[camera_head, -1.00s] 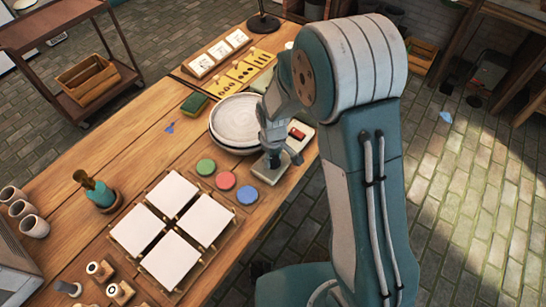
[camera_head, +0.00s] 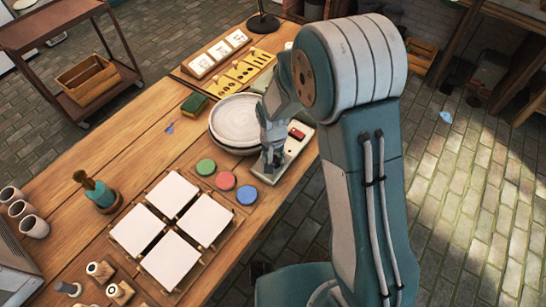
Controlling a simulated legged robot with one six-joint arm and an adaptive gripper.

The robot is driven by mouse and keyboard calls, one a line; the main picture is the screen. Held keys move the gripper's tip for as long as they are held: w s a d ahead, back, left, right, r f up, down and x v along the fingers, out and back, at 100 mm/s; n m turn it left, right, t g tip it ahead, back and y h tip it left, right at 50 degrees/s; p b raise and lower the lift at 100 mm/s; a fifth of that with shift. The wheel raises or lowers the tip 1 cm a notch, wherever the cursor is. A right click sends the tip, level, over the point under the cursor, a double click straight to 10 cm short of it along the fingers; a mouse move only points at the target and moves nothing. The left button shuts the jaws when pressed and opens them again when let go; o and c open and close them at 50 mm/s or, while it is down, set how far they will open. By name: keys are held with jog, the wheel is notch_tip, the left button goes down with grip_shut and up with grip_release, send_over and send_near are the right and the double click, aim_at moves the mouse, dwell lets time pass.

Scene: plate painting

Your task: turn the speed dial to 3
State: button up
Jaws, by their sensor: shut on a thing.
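My gripper (camera_head: 271,164) points down over the near end of a pale control panel (camera_head: 297,152) beside the round plate. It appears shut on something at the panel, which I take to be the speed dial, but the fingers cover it. The dial's numbers and setting cannot be read at this size. A red switch (camera_head: 296,133) shows on the panel behind the gripper. The grey round plate (camera_head: 236,121) lies to the left of the gripper, on a wider pale base.
Green (camera_head: 206,167), red (camera_head: 225,181) and blue (camera_head: 247,195) discs lie close in front of the gripper. Several white tiles (camera_head: 172,259) lie further left. A sponge (camera_head: 195,104) and yellow stencil cards (camera_head: 243,70) are behind. My arm hides the right side.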

jog(key=shift+m, duration=0.5)
jog(key=o, duration=1.2)
jog(key=shift+f, duration=0.1)
jog(key=shift+c, duration=0.2)
jog(key=shift+a, duration=0.1)
notch_tip(320, 180, up, 12)
